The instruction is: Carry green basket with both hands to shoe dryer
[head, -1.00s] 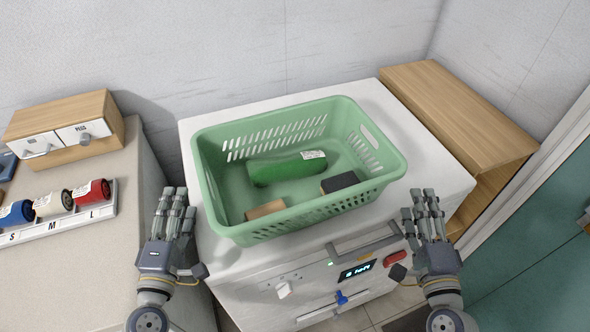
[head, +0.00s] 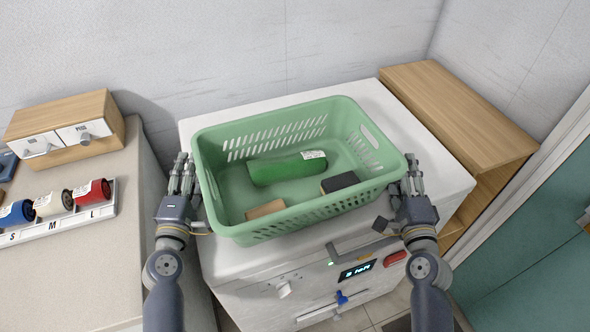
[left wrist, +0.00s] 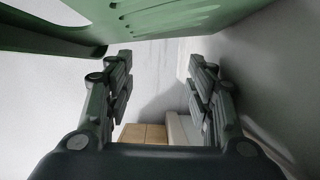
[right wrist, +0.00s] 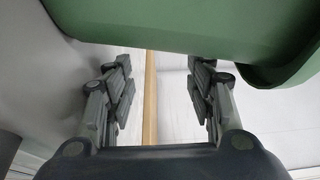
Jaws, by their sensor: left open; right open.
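The green basket (head: 290,223) sits upright on top of a white appliance (head: 430,160) with a lit display. It holds a green bottle (head: 285,170), a dark block (head: 340,182) and a tan block (head: 265,209). My left gripper (head: 183,172) is open beside the basket's left end. In the left wrist view, the open fingers (left wrist: 160,80) are empty and the basket (left wrist: 190,18) shows above them. My right gripper (head: 411,175) is open beside the basket's right end. In the right wrist view, its fingers (right wrist: 163,85) are empty below the basket (right wrist: 200,25). Contact cannot be told.
A counter (head: 80,250) on the left carries a wooden drawer box (head: 75,120) and a white rack (head: 60,222) of labelled rolls. A wooden cabinet (head: 450,105) stands right of the appliance, near a teal door (head: 530,240). A wall closes the back.

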